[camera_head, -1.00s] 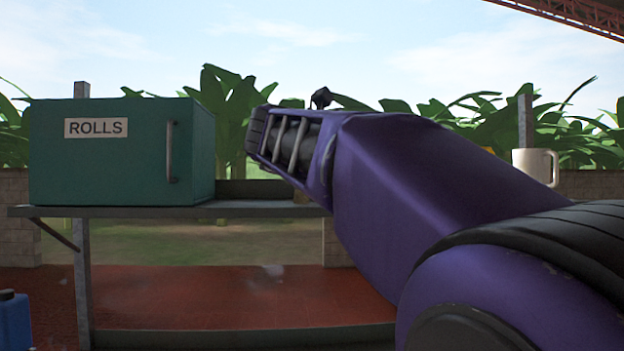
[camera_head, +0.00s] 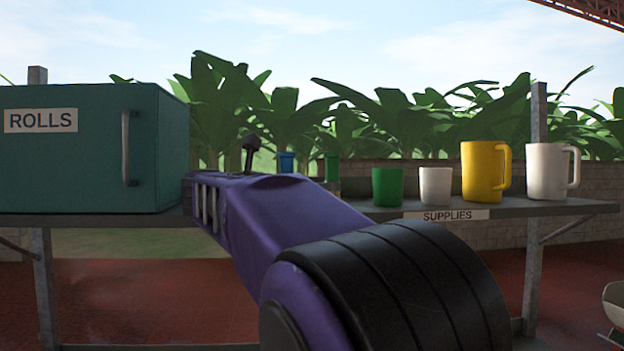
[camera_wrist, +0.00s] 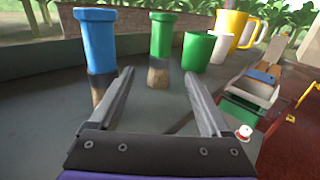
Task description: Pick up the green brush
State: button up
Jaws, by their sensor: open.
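The green brush (camera_wrist: 161,36) stands upright on the shelf in the wrist view, its green part on top and a brown and dark part below. It also shows in the head view (camera_head: 332,167), partly hidden behind my arm. My gripper (camera_wrist: 159,75) is open and empty. Its two fingers point toward the green brush, whose lower end shows between and beyond the fingertips. Contact is not visible. In the head view my arm hides the fingers.
A similar blue brush (camera_wrist: 97,42) stands left of the green one. A green cup (camera_head: 387,187), white cup (camera_head: 435,186), yellow mug (camera_head: 480,172) and white mug (camera_head: 550,172) stand to the right. A teal ROLLS box (camera_head: 75,160) is at the left of the shelf (camera_head: 575,207).

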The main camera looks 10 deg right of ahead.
aim_at(332, 180)
jog(key=x, duration=0.3)
jog(key=shift+w+d, duration=0.3)
jog(key=shift+p+x, duration=0.85)
jog(key=shift+x, duration=1.85)
jog(key=shift+r, duration=0.1)
jog(key=shift+c, duration=0.2)
grip_shut()
